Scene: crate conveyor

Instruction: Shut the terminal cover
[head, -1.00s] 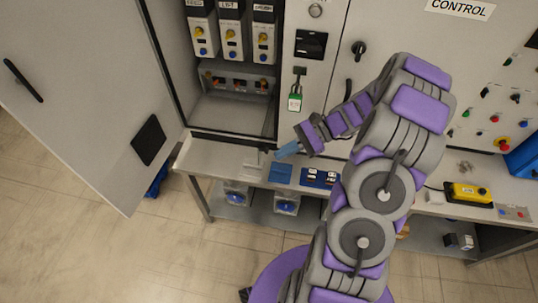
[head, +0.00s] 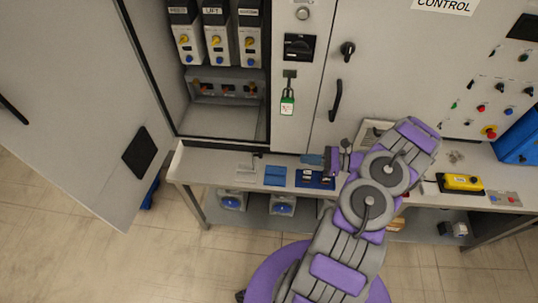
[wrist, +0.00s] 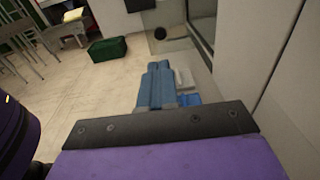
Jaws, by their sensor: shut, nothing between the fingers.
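In the head view the open cabinet bay at left holds a row of terminals (head: 228,89) with orange-brown parts, below several drive units. A plain grey panel (head: 225,120) lies below the terminals; I cannot tell whether it is the terminal cover or the bay floor. My gripper (head: 312,159) is low over the bench, right of the bay and below the padlock, apart from the terminals. Its blue fingers (wrist: 155,85) are together and empty in the wrist view.
The big cabinet door (head: 75,100) stands open at left. The bench (head: 215,165) carries a blue pad (head: 275,176), a blue tray (head: 315,180) and a yellow box (head: 462,183).

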